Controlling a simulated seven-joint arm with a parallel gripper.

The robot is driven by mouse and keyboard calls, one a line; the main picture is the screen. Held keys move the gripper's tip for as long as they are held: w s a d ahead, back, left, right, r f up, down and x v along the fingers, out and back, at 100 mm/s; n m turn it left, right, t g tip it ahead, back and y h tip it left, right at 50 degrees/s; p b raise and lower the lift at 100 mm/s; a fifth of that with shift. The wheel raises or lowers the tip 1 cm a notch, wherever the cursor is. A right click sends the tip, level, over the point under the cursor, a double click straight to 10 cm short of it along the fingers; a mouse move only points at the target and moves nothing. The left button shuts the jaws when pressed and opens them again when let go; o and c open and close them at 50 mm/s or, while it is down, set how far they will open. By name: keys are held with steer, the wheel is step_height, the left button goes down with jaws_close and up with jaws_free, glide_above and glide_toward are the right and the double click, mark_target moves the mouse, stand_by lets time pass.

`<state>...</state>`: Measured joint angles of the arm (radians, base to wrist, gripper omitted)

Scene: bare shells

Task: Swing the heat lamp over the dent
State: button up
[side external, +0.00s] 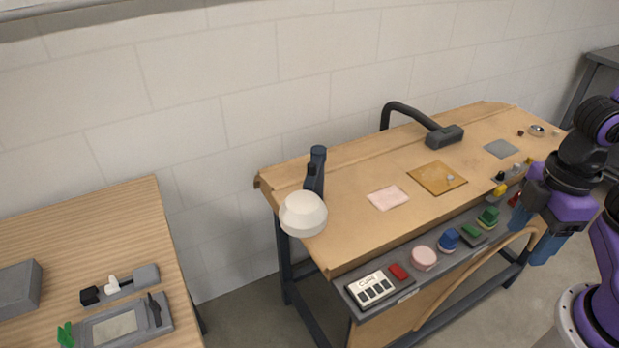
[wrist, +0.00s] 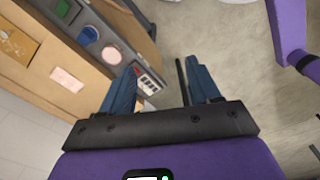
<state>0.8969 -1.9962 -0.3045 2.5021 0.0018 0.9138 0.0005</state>
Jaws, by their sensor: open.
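A black curved arm (side external: 405,108) rises at the back of the workbench and ends in a dark rectangular head (side external: 445,136) over the bench top. A white dome (side external: 303,214) on a dark blue stand (side external: 316,170) is at the bench's left end. I cannot tell for certain which one is the heat lamp. No dent can be made out. An amber square sheet (side external: 437,178) lies mid-bench; it also shows in the wrist view (wrist: 17,42). My gripper (side external: 545,246) is open and empty in front of the bench's right part, away from both lamp-like things; its blue fingers show in the wrist view (wrist: 163,80).
A front ledge holds a labelled white box (side external: 373,289), a red block (side external: 399,271), a pink round pad (side external: 424,258) and blue and green pieces (side external: 449,240). A pink cloth (side external: 388,198) and grey square (side external: 501,149) lie on the bench. A second table (side external: 60,225) stands left.

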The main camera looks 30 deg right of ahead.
stand_by(0.4)
steer(key=shift+c, duration=1.2)
step_height(320, 180, up, 12)
glide_above(312, 164)
steer(key=shift+m+h, duration=0.3)
steer(key=shift+m, duration=0.1)
step_height(312, 164, down, 17)
steer(key=shift+f, duration=0.1)
jaws_close()
